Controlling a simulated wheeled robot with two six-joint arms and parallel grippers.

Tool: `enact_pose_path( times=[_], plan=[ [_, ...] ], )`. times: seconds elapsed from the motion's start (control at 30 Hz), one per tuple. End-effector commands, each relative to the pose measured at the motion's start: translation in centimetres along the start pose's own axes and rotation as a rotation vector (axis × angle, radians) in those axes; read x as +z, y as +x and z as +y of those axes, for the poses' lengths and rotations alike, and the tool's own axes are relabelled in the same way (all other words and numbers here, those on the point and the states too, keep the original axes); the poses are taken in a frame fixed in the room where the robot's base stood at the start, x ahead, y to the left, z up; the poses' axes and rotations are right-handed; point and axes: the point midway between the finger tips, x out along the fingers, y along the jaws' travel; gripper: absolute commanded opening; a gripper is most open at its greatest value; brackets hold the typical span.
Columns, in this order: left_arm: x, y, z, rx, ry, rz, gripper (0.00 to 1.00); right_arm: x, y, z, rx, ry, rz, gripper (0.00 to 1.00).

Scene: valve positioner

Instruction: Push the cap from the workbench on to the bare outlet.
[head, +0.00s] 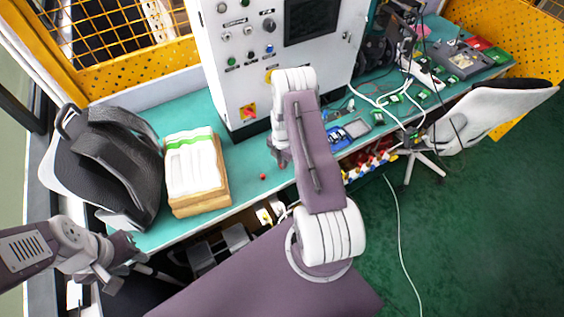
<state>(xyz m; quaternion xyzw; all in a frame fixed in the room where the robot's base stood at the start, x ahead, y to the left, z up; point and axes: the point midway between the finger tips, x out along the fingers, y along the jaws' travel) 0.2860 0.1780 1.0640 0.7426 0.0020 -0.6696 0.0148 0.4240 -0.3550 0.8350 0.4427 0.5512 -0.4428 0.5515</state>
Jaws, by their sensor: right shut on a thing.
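A small red piece (263,177), which looks like a cap, lies on the green workbench (246,184) in front of the white control cabinet. My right gripper (284,162) is low over the bench, just right of the red piece and apart from it in the picture. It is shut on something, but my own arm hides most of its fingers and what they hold. I cannot make out the bare outlet. My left gripper (142,268) is at the lower left, by the bench's front edge; I cannot tell whether it is open.
The white control cabinet (235,75) stands behind my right gripper. Blue devices (349,132), cables and green boards lie right. A white chair (480,115) stands at the right front.

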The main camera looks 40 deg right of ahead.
Motion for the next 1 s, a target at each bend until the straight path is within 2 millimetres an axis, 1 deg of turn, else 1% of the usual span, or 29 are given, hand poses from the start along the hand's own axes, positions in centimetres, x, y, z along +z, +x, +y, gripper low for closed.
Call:
enact_pose_path(
  times=[1.0],
  plan=[
    [-0.1, -1.4, 0.0, 0.0, 0.0, 0.0, 0.35, 0.0, -1.9, 0.0, 0.0, 0.0, 0.0, 0.0]
  ],
)
